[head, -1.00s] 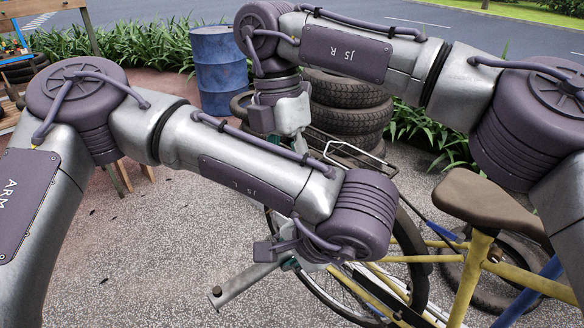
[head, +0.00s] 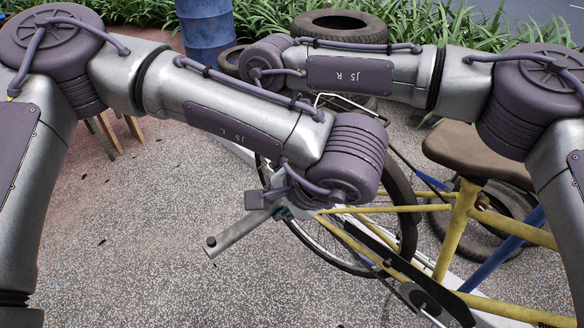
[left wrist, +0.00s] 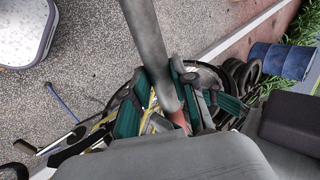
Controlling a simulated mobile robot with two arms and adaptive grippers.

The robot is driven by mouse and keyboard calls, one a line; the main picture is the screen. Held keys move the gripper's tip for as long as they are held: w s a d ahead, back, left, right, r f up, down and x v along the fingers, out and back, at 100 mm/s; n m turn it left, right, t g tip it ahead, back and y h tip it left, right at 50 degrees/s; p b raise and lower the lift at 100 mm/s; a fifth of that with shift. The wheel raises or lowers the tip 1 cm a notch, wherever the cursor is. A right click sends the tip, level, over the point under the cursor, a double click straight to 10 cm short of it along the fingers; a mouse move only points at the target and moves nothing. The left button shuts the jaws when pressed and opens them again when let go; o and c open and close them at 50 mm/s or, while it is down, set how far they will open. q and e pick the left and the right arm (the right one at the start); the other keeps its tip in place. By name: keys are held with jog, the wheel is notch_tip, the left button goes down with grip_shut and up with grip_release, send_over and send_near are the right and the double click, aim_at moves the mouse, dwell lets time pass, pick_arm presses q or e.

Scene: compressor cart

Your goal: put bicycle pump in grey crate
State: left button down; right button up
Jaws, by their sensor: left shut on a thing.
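A grey tube, which looks like the bicycle pump (head: 235,233), is held by my left gripper (head: 281,207) in the head view. It sticks out to the lower left, tilted and clear of the ground. In the left wrist view the pump (left wrist: 147,40) runs up from between the green-padded fingers of my left gripper (left wrist: 168,98), with a reddish part near the fingers. A pale grey open container with a rounded rim, likely the grey crate (left wrist: 48,28), is cut off at the upper left there. My right gripper is hidden behind the left arm.
A yellow bicycle (head: 455,235) with a brown saddle stands close to the right of my left gripper. Tyres (head: 340,27) and a blue barrel (head: 207,28) are behind. The speckled ground (head: 130,250) at the lower left is clear.

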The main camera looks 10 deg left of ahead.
grip_shut()
pick_arm(q)
jog(key=c, duration=0.8)
grip_release()
jog(key=shift+c, duration=0.2)
